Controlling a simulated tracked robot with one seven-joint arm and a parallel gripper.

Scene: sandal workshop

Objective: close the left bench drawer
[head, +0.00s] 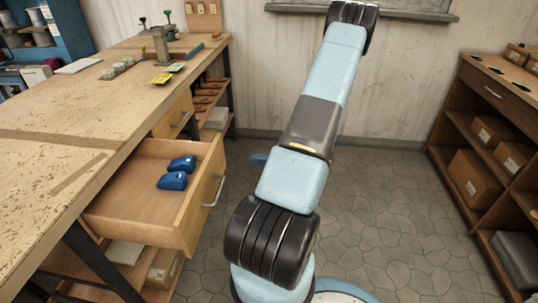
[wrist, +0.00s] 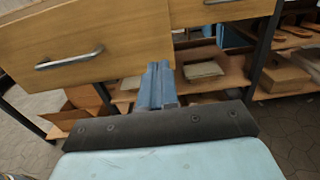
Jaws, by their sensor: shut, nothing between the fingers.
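The left bench drawer (head: 190,205) is pulled well out from under the wooden bench in the head view, with a metal bar handle (head: 214,191) on its front. Two blue objects (head: 182,164) lie inside it. In the wrist view the open drawer's front (wrist: 110,38) fills the upper left, with its handle (wrist: 68,60) left of my fingers. My gripper (wrist: 157,75) is shut and empty, its blue fingers in front of the drawer front's lower right corner in the picture. I cannot tell whether they touch it. In the head view my arm hides most of the gripper.
A second drawer (head: 175,122), farther along the bench, looks shut. Shelves below the bench hold boxes (head: 162,266). A vise (head: 160,40) and small items stand on the bench top (head: 100,100). A shelf unit (head: 470,130) with cartons stands at right. The tiled floor between is clear.

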